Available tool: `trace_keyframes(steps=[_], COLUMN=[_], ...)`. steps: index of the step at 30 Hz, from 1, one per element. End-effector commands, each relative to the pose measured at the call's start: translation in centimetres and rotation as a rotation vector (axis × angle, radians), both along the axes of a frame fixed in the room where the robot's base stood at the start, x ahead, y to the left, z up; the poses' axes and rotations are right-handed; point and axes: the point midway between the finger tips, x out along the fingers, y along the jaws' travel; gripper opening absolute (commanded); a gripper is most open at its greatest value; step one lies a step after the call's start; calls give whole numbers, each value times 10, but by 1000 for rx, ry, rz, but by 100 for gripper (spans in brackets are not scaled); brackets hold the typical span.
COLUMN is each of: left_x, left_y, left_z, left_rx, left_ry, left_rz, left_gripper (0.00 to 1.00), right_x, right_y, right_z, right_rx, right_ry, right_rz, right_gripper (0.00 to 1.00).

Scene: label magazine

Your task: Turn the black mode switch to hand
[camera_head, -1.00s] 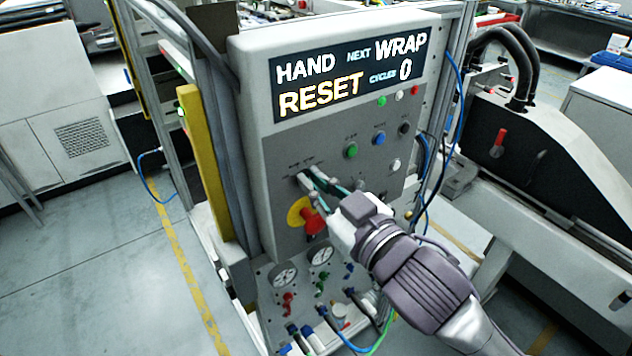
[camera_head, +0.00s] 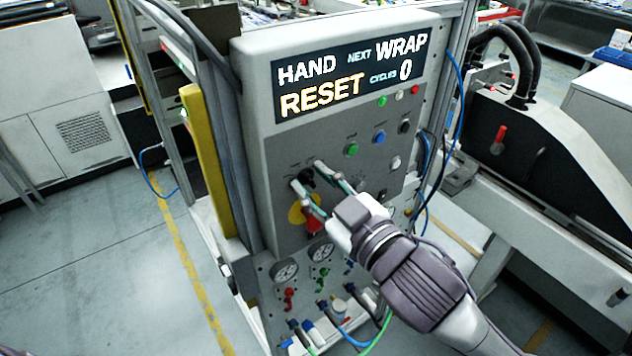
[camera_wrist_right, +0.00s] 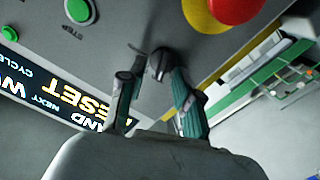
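The black mode switch (camera_head: 307,176) is a small knob on the grey control panel, above the red emergency stop. My right gripper (camera_head: 308,175) is at the panel with its fingers spread, one on each side of the knob. In the right wrist view the black switch (camera_wrist_right: 157,66) shows between the two fingertips (camera_wrist_right: 150,75), with a gap visible beside it. The display (camera_head: 348,75) reads HAND, NEXT WRAP, RESET and CYCLES 0. My left gripper is not in view.
A red emergency stop (camera_head: 312,222) on a yellow disc sits just below the switch, partly behind the gripper. Green (camera_head: 351,150) and blue (camera_head: 379,137) buttons lie to the right. Gauges (camera_head: 285,271), valves and hoses are below.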

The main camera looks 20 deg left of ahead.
Motion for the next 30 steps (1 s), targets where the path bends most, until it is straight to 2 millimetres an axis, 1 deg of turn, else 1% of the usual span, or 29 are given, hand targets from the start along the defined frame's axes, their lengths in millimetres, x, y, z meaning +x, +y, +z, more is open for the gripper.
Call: trace_keyframes(steps=[4, 7, 15, 19, 23, 30], left_x=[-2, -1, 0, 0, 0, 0], left_y=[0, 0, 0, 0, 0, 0], left_z=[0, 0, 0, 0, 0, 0], left_rx=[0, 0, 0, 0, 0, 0], left_ry=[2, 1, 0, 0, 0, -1], left_rz=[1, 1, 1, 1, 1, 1], left_gripper=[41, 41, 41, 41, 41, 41], right_x=[-1, -6, -33, -42, -46, -46], right_y=[-1, -8, -43, -55, -59, -59], right_z=[0, 0, -1, -1, 0, 0], right_rx=[1, 1, -1, -1, 1, 0], right_ry=[1, 2, 2, 2, 1, 0], right_rz=[0, 0, 0, -1, 0, 0], right_gripper=[33, 33, 33, 33, 33, 33])
